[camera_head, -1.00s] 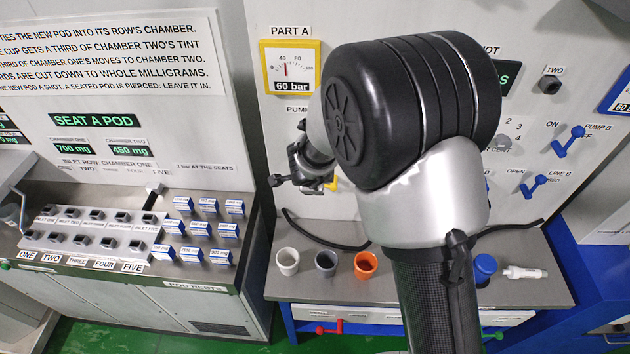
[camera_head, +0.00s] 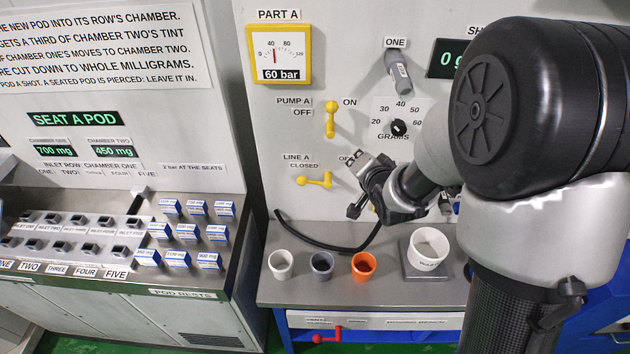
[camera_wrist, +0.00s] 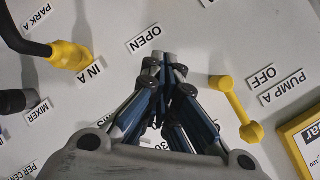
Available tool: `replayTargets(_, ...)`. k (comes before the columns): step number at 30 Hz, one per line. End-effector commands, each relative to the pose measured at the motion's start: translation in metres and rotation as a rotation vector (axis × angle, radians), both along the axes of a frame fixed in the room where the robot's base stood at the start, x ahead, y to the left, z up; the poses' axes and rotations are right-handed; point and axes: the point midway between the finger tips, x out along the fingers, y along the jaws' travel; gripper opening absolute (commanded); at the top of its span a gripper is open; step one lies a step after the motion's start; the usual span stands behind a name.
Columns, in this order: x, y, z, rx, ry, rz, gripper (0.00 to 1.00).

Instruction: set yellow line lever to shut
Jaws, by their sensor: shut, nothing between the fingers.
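The yellow LINE A lever (camera_head: 314,181) is on the wall panel in the head view. It lies nearly level, its long arm reaching left below the CLOSED label (camera_head: 304,165). My gripper (camera_head: 356,164) is to the right of the lever, apart from it in the picture and close to the partly covered OPEN label. In the wrist view my fingers (camera_wrist: 165,62) meet at the tips with nothing between them, and the OPEN label (camera_wrist: 143,38) shows just beyond. I cannot make out the LINE A lever in the wrist view.
The yellow PUMP A lever (camera_head: 331,118) stands upright above and also shows in the wrist view (camera_wrist: 236,106). A yellow hose fitting (camera_wrist: 70,56) is near the IN A label. Cups, including an orange one (camera_head: 363,266), stand on the bench below.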

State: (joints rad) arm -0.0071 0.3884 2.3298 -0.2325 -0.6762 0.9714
Motion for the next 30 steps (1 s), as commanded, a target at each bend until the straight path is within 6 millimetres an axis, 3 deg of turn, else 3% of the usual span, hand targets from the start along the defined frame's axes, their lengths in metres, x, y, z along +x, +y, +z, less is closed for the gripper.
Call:
replayTargets(6, -0.033, 0.023, -0.010, 0.007, -0.009, 0.216, 0.00)
replayTargets(12, -0.045, 0.034, -0.014, 0.014, -0.002, 0.291, 0.00)
replayTargets(17, -0.031, 0.042, -0.024, 0.014, -0.001, 0.294, 0.00)
replayTargets(27, 0.026, 0.071, -0.058, 0.012, -0.001, 0.294, 0.00)
replayTargets(30, 0.034, 0.082, -0.069, 0.014, -0.001, 0.295, 0.00)
